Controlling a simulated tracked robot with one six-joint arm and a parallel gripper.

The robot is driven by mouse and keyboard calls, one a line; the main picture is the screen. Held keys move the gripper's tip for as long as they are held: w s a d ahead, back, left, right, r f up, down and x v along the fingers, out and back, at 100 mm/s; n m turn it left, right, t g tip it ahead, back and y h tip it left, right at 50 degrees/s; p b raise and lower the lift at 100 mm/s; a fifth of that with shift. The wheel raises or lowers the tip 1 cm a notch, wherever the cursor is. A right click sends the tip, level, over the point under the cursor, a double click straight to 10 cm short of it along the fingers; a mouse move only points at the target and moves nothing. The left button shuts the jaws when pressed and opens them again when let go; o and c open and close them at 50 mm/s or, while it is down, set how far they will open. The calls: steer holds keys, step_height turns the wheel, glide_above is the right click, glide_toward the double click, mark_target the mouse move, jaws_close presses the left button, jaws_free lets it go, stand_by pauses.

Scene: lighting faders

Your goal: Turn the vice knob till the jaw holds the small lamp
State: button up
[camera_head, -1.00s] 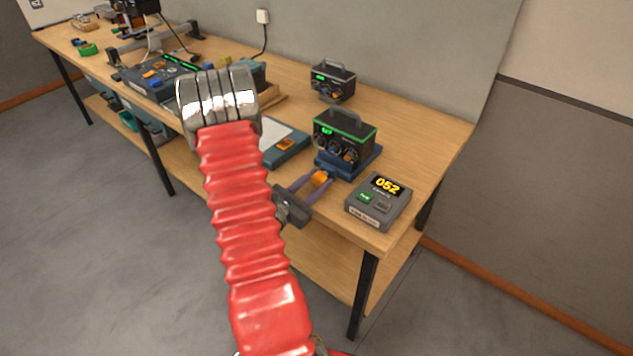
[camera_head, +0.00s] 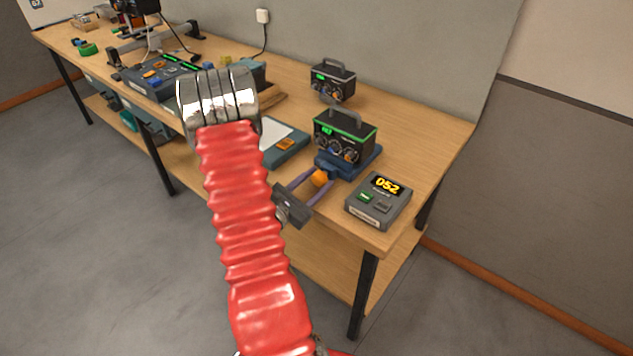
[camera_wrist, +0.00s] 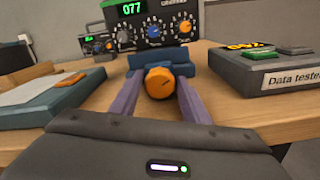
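The orange vice knob (camera_wrist: 160,82) faces my gripper at the front of a low blue vice (camera_wrist: 146,72). It also shows in the head view (camera_head: 319,178). My gripper (camera_head: 317,181) has its two purple fingers apart, one on each side of the knob. In the wrist view, narrow gaps seem to show between knob and fingers, so contact cannot be told. The jaw is mostly hidden behind the knob and fingers. I cannot make out a small lamp in it.
A green-edged dial box (camera_head: 344,135) reading 077 stands behind the vice. A grey tester (camera_head: 379,199) showing 052 sits to the right, near the bench edge. A teal clipboard-like case (camera_head: 283,146) lies to the left. A second dial box (camera_head: 332,82) stands farther back.

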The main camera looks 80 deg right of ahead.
steer(key=shift+o, duration=0.9)
steer(key=shift+f, duration=0.1)
steer(key=shift+n, duration=0.6)
steer(key=v, duration=1.4)
steer(key=w+a+r+m+y, duration=0.1)
steer(key=a+r+m+y, duration=0.3)
steer(key=a, duration=0.4)
steer(key=w+a+r+m+t+y, duration=0.1)
steer(key=a+r+m+y, duration=0.3)
steer(key=a, duration=0.4)
steer(key=shift+w+r+m+y, duration=0.3)
steer(key=shift+r+m, duration=0.1)
steer(key=shift+m, duration=0.4)
steer(key=shift+s, duration=0.15)
